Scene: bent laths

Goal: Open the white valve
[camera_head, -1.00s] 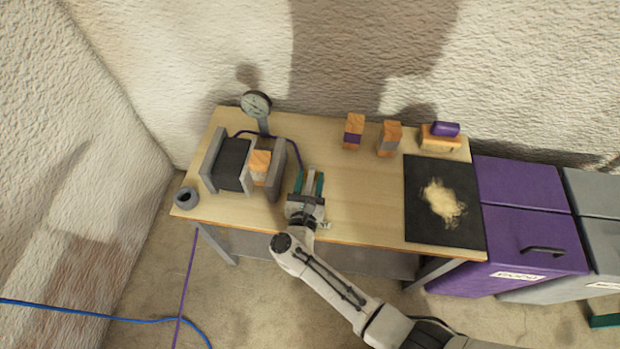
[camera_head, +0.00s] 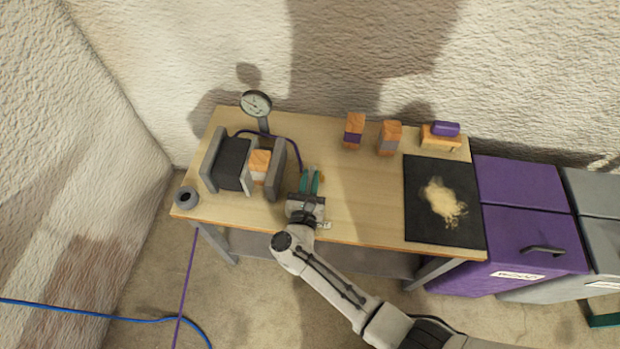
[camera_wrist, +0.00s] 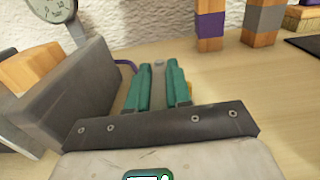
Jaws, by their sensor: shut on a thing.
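My gripper (camera_head: 310,171) is low over the table's front middle, just right of the vise. Its teal fingers are close together and shut on a small pale thing between them, which I take for the white valve. The valve is mostly hidden by the fingers; a small pale grey top shows past the fingertips in the wrist view (camera_wrist: 159,62). A bit of yellow (camera_wrist: 188,88) shows beside the right finger. A purple hose (camera_head: 299,152) runs from behind the vise toward the fingertips. How far the valve is turned cannot be seen.
Two blocks (camera_head: 354,131) (camera_head: 389,138) stand at the back. A black mat (camera_head: 425,225) lies right; table between is clear.

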